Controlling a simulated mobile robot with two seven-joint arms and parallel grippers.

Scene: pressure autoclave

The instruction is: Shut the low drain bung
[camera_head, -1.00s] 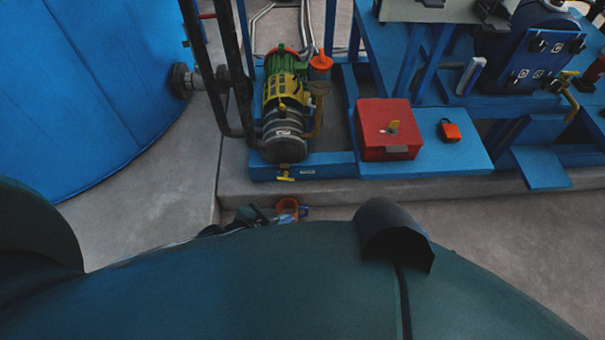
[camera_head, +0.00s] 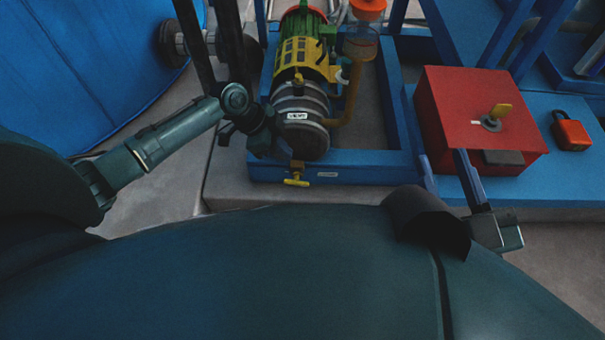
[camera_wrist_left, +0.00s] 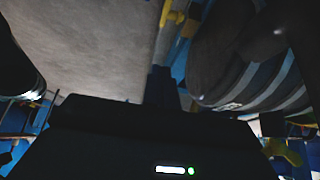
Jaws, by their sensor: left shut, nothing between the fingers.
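A small yellow tap-like handle (camera_head: 297,181) on a brass fitting sits low on the blue frame, under the front end of the pump (camera_head: 300,120). I take it for the drain bung. Yellow parts also show at the top of the left wrist view (camera_wrist_left: 170,17). My left gripper (camera_head: 262,142) is dark and partly lost against the pump's left side, above and left of the handle and apart from it. It is shut and empty; its fingers (camera_wrist_left: 161,80) point up in the left wrist view. My right gripper (camera_head: 443,155) has its fingers apart by the red box, holding nothing.
The red box (camera_head: 470,105) with a yellow key-like knob and an orange padlock (camera_head: 571,132) stand on the blue shelf to the right. Dark upright pipes (camera_head: 232,45) rise left of the pump. A blue tank (camera_head: 70,80) fills the upper left. Grey floor lies between.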

